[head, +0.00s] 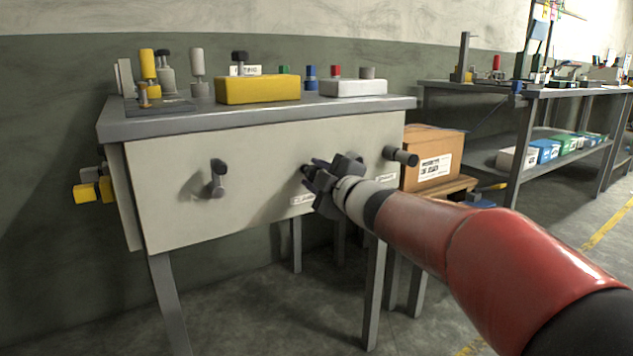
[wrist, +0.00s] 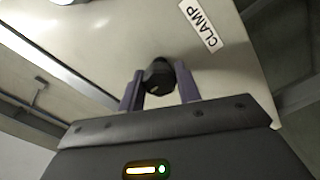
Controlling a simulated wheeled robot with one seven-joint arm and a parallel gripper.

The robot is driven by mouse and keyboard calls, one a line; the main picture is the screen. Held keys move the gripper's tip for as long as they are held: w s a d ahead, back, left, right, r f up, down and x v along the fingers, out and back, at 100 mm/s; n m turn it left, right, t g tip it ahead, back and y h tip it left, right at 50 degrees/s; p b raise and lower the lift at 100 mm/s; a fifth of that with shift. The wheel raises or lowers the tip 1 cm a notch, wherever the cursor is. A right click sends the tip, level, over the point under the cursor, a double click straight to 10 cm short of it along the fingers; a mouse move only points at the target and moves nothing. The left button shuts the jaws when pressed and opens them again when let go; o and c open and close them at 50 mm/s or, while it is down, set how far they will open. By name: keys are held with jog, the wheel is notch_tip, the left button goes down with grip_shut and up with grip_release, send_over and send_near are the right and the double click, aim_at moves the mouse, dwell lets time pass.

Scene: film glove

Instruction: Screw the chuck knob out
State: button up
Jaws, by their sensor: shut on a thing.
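A dark round knob (wrist: 159,76) sits on the pale front panel (head: 180,160) of the bench, between the two fingers of my gripper (wrist: 160,88) in the wrist view. My gripper is shut on it from its sides. In the head view my gripper (head: 312,178) reaches the panel right of its middle and hides most of that knob. A white label reading CLAMP (wrist: 202,26) is near the held knob in the wrist view. No label naming the chuck is legible, so I cannot tell whether this is the chuck knob.
A dark crank handle (head: 216,178) sticks out of the panel to the left. Another dark knob (head: 402,157) projects at the right edge. The bench top carries a yellow block (head: 257,90) and several small items. A cardboard box (head: 433,145) stands behind on the right.

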jog(key=shift+n, duration=0.5)
jog(key=o, duration=1)
jog(key=shift+c, duration=0.2)
jog(key=v, duration=0.7)
jog(key=shift+s+d, duration=0.25)
jog(key=shift+s, duration=0.1)
